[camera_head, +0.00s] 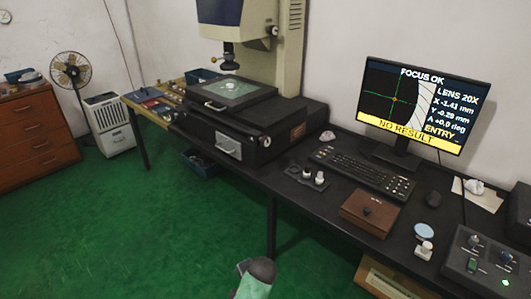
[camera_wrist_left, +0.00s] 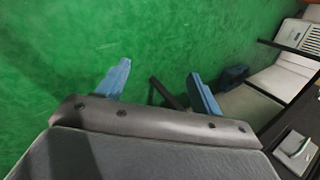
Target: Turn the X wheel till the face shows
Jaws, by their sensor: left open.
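The small black box with white knobs (camera_head: 306,176) sits on the dark bench left of the keyboard. A grey control box (camera_head: 487,262) with several small knobs is at the bench's right end. I cannot tell which holds the X wheel; no label is readable. The monitor (camera_head: 412,104) reads FOCUS OK, LENS 20X, X -1.41 mm, Y -0.29 mm, A +0.0 deg, ENTRY, NO RESULT. My right gripper is out of view.
The measuring machine (camera_head: 252,110) with its glass stage stands at the back left of the bench. The green floor in front is open.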

